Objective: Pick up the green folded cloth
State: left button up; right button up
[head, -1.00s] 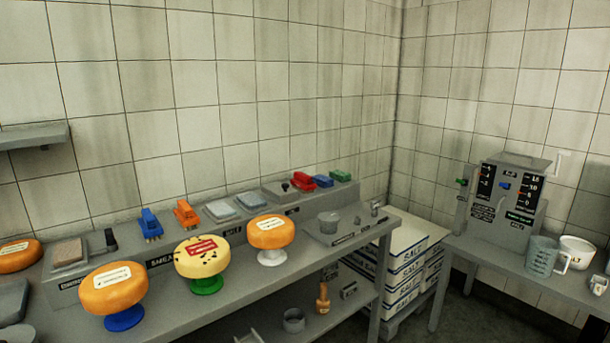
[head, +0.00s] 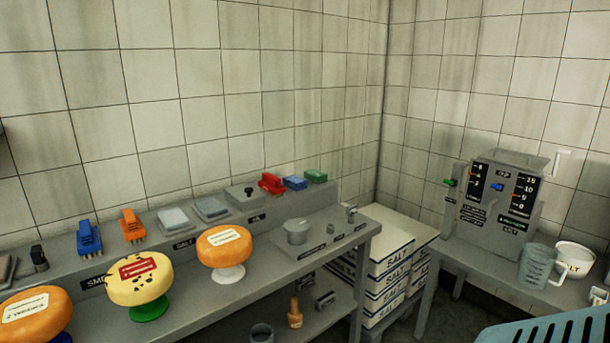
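The green folded cloth (head: 316,176) lies at the right end of the raised back ledge (head: 335,199) of the long grey counter, near the room's corner. A blue folded item (head: 295,183) lies just left of it, and a red item (head: 271,184) left of that. Neither of my grippers shows in the head view, so nothing is seen near the cloth.
Cheese wheels on stands, including a yellow one (head: 139,280) and an orange one (head: 224,246), line the counter. Salt boxes (head: 392,271) are stacked in the corner. A dispenser (head: 500,200) and jug (head: 537,265) stand right. A light blue slotted thing (head: 550,328) is at bottom right.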

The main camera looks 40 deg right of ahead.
aim_at(315, 177)
jog(key=l+u, duration=0.35)
jog(key=l, duration=3.35)
jog(key=i+u, duration=0.05)
